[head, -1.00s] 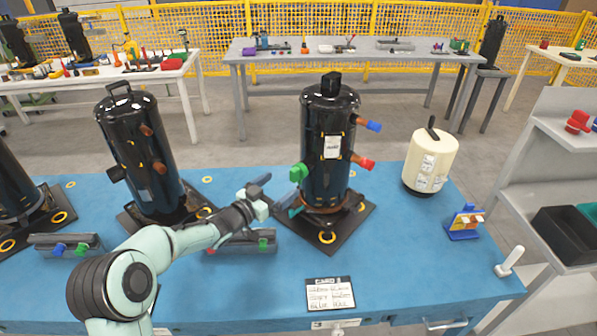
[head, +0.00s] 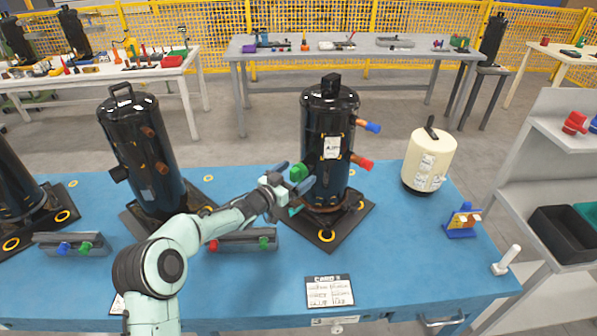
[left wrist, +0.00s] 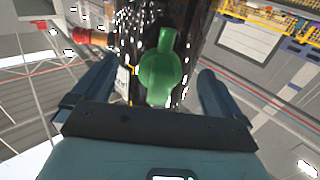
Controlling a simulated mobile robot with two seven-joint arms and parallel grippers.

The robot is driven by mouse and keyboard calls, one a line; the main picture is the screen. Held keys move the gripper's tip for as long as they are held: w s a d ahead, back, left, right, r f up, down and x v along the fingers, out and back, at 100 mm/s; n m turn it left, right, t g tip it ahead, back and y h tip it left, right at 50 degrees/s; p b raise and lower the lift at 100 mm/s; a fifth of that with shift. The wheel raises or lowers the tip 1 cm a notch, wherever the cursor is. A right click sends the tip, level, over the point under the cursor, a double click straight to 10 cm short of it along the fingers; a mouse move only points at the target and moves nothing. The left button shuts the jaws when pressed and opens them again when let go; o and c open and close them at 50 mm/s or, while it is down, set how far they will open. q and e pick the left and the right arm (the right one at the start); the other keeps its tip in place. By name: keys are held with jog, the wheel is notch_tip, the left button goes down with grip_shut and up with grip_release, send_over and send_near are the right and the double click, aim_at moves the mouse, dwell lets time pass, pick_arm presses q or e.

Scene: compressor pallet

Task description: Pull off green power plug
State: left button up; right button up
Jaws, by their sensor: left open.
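The green power plug (head: 298,173) sits on the left side of the black compressor (head: 326,130) in the middle of the blue table. My left gripper (head: 294,180) is at the plug, with its fingers spread on either side of it in the head view. In the left wrist view the green plug (left wrist: 161,72) stands between the two open fingers (left wrist: 155,88), with visible gaps on both sides. The plug still looks attached to the compressor. My right gripper is not in view.
The same compressor carries a blue-capped pipe (head: 368,126) and a red-capped pipe (head: 361,162). Another black compressor (head: 145,150) stands to the left. A grey tray (head: 245,241) with coloured plugs, a card (head: 330,291) and a cream canister (head: 430,160) are also on the blue table (head: 400,260).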

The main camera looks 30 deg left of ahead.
aim_at(292, 177)
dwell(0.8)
pick_arm(q)
jog(key=c, duration=1.9)
jog(key=shift+o, duration=0.2)
jog(key=shift+b+v, duration=0.65)
jog(key=shift+v, duration=0.95)
jog(key=shift+b+v, duration=0.3)
jog(key=shift+v, duration=1.15)
